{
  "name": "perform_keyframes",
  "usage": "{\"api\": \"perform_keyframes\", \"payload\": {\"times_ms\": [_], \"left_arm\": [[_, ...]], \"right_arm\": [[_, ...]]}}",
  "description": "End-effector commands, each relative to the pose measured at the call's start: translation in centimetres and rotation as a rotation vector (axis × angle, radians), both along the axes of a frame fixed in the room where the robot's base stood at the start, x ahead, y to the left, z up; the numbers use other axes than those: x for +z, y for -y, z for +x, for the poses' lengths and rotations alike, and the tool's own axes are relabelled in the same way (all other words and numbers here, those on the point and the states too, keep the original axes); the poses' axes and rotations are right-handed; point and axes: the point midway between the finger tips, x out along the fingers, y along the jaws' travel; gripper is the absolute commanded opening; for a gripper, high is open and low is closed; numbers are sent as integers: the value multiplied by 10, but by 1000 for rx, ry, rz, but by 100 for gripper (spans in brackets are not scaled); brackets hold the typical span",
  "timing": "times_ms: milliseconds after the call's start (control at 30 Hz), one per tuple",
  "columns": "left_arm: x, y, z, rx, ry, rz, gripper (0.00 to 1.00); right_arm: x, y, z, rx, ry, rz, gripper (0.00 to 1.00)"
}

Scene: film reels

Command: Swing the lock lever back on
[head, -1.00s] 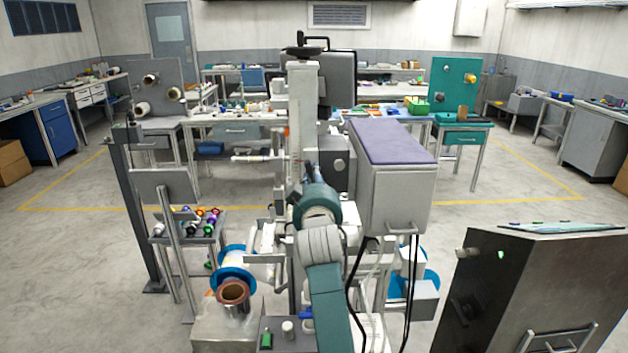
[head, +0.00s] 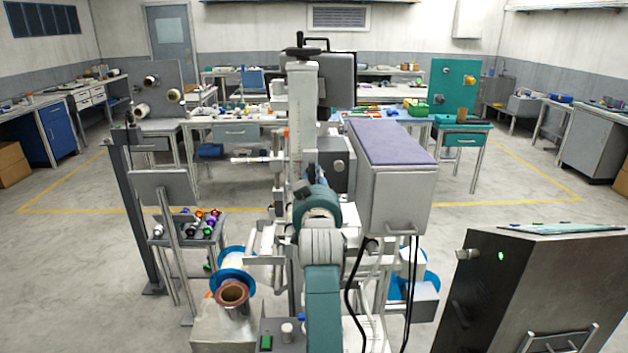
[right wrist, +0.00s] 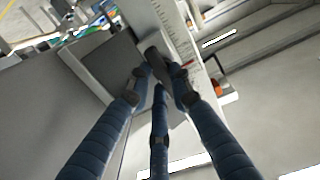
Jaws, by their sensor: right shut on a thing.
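My right gripper (head: 307,187) is at the machine's upright column (head: 302,120), mostly hidden behind my own teal wrist in the head view. In the right wrist view its blue fingers (right wrist: 158,80) are closed around a dark grey lever (right wrist: 154,56), taken to be the lock lever. The lever stands beside a pale column face with a ruled scale (right wrist: 172,22) and a small red pointer. Its base is hidden by the fingers. My left gripper is not in view.
A grey box with a purple top (head: 392,142) stands close right of my arm. Black cables (head: 354,285) hang below it. A blue-flanged reel (head: 233,277) is at the lower left, and a dark cabinet (head: 530,285) at the lower right.

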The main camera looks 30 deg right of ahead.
Motion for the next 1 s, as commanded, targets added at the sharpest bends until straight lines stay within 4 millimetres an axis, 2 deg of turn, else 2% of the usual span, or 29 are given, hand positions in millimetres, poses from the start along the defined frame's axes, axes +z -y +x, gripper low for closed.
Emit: {"api": "perform_keyframes", "payload": {"times_ms": [167,200,267,633,767,1000], "left_arm": [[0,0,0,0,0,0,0],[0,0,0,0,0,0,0],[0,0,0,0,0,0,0],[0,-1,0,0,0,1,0],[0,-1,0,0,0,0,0],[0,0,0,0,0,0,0]], "right_arm": [[0,-1,0,2,3,4,0],[0,-1,0,2,2,3,28],[0,-1,0,2,2,3,40],[6,0,0,1,3,1,40],[25,0,0,0,8,-1,40],[72,0,0,1,6,0,40]]}}
